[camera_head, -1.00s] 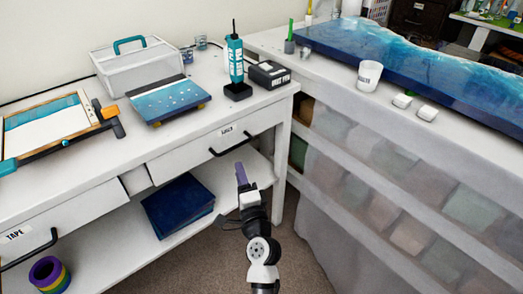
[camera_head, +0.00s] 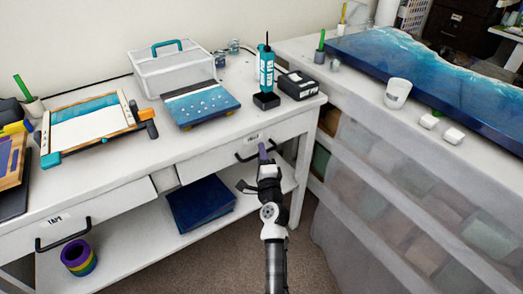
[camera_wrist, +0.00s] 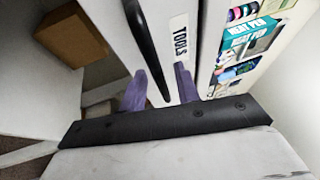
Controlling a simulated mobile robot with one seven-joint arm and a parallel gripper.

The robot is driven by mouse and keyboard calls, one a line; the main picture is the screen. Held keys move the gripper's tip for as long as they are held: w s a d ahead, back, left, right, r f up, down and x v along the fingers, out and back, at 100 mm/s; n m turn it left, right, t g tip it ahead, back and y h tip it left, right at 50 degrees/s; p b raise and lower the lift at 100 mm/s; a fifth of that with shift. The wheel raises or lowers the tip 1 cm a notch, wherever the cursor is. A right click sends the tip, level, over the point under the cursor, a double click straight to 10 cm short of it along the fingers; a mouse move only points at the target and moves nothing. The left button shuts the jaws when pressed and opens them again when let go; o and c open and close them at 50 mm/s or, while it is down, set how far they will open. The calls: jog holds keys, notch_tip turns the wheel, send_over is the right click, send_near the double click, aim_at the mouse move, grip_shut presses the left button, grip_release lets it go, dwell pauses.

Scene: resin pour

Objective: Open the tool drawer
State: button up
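The tool drawer (camera_head: 215,160) is the right-hand drawer under the white table, with a small label and a black bar handle (camera_head: 246,158). Its front looks flush with the table in the head view. My gripper (camera_head: 263,152) is at the right part of this handle. In the wrist view the TOOLS label (camera_wrist: 180,42) shows beside the black handle (camera_wrist: 144,40). The purple fingertips of my gripper (camera_wrist: 160,88) are spread apart, with the handle running between them. Clear space shows beside the handle, and I cannot tell whether either finger touches it.
The left drawer's TAPE label (camera_head: 55,220) is at lower left. A dark blue block (camera_head: 200,203) and tape rolls (camera_head: 78,258) lie on the lower shelf. A second bench (camera_head: 345,75) stands close on the right. Colourful items marked HEAT PEN (camera_wrist: 245,40) show beyond the drawer's edge.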

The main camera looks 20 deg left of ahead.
jog(key=shift+w+a, duration=0.15)
jog(key=shift+w, duration=0.15)
jog(key=shift+c, duration=0.4)
grip_shut()
jog(key=s+d+b, duration=0.7)
jog(key=s+d, duration=0.7)
jog(key=d, duration=0.4)
jog(key=shift+s+d+b, duration=0.15)
jog(key=shift+b, duration=0.2)
